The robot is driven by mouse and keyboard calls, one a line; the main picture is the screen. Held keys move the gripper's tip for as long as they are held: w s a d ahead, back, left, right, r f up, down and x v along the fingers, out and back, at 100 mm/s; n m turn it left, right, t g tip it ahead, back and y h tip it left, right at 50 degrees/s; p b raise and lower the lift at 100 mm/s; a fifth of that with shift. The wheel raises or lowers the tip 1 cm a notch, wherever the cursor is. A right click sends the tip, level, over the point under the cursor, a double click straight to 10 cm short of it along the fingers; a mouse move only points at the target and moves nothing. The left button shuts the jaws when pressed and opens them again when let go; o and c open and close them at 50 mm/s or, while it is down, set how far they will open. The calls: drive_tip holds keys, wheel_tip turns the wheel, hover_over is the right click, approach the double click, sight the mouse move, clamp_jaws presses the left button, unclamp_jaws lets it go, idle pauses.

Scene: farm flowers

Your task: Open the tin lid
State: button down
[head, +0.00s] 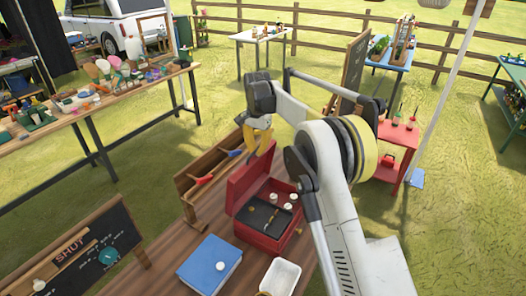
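A red tin (262,236) stands on the brown wooden table in the middle of the head view. Its red lid (247,178) is raised on the far left side, so the inside shows. A dark tray (263,214) with several small white and brass-coloured round pieces lies inside it. My gripper (253,152), with yellow parts, points down at the raised lid's upper edge. It overlaps that edge in the picture; I cannot tell whether they touch. Its fingers are too small to show whether they are open or shut.
A wooden rack (196,187) with red- and blue-handled tools stands behind the tin. A chalkboard (84,255) reading "SHUT" stands at left. My arm covers the right side.

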drive_tip(key=shift+w+a+r, duration=0.1)
drive_tip(key=shift+w+a, duration=0.35)
drive_tip(key=shift+a, duration=0.15)
drive_tip(key=c, duration=1.6)
unclamp_jaws()
drive_tip(key=shift+o, duration=0.2)
wheel_tip(320, 180, up, 12)
drive_tip(key=shift+d, duration=0.15)
drive_tip(key=shift+s, duration=0.1)
drive_tip(key=shift+c, duration=0.3)
